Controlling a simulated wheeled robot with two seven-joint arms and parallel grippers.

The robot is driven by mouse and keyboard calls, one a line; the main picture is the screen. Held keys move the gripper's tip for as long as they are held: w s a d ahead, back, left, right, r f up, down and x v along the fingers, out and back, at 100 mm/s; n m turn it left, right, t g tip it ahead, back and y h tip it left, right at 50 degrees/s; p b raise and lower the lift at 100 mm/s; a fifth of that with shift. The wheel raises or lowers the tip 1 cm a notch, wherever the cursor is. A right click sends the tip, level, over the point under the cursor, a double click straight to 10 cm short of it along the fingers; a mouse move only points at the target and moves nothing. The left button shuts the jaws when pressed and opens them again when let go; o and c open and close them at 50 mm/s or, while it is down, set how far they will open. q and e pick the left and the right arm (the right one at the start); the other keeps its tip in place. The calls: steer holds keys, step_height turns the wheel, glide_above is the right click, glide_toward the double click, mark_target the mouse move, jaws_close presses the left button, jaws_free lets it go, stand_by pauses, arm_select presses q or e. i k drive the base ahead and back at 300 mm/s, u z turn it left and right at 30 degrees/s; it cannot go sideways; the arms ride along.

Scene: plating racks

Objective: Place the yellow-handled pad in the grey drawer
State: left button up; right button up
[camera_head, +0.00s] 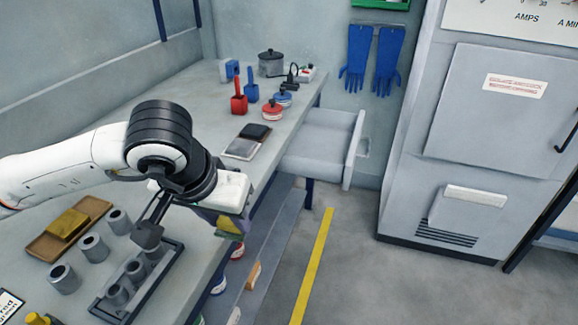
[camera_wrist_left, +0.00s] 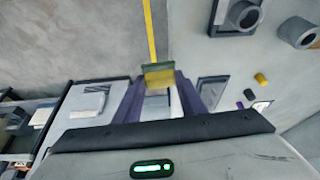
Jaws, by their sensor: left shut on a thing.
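The yellow-handled pad (camera_head: 229,226) is in my left gripper (camera_head: 222,218), just off the bench's front edge. It shows as a yellow block with a dark edge. In the left wrist view the pad (camera_wrist_left: 158,76) sits between the tips of the two purple fingers of my left gripper (camera_wrist_left: 160,88), which is shut on it. The grey drawer (camera_head: 318,140) stands pulled out from the far part of the bench, to the right of and beyond the gripper. Its inside looks empty from here. My right gripper is not in view.
On the bench (camera_head: 205,125) are red and blue handled tools, a dark pot (camera_head: 271,63) and a flat dark pad (camera_head: 254,132). Nearer are grey cylinders, a black rack (camera_head: 150,290) and a brown tray (camera_head: 45,243). A grey cabinet (camera_head: 455,130) stands right. The floor between is clear.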

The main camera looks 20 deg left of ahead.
mark_target(316, 143)
steer(key=z, duration=0.7)
steer(key=i, duration=0.5)
steer(key=z, duration=0.6)
steer(key=i, duration=1.2)
steer(key=u, duration=1.1)
steer(key=i, duration=0.7)
steer(key=u, duration=0.85)
